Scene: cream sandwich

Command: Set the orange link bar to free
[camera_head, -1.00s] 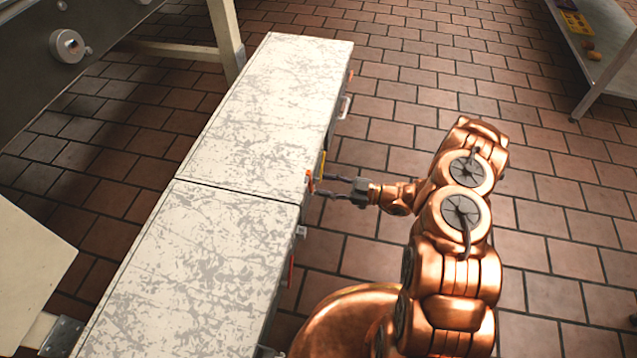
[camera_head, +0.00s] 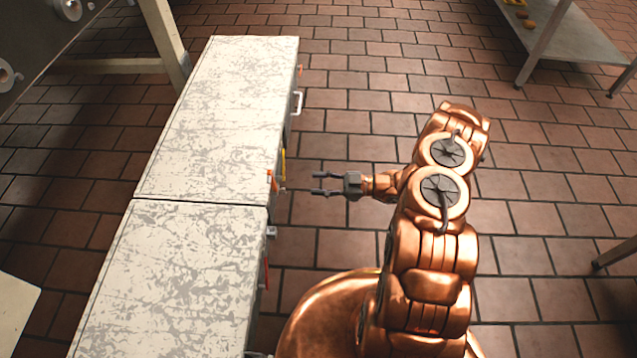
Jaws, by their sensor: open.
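A small orange part (camera_head: 271,180), which looks like the orange link bar, sits on the right-hand side of the pale worn cabinet (camera_head: 225,105), near the seam between its two sections. Its shape is mostly hidden by the steep view, so I cannot tell its setting. A thin yellow bar (camera_head: 283,168) stands right beside it. My gripper (camera_head: 315,183) is to the right of the orange part, level with it in the picture. Its two dark fingers point left at the cabinet, spread apart and empty. A clear gap lies between the fingertips and the orange part.
A pale handle (camera_head: 297,102), a grey latch (camera_head: 271,232) and a red bar (camera_head: 266,272) stick out along the same cabinet side. A metal table (camera_head: 570,45) stands at upper right. The tiled floor between is clear.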

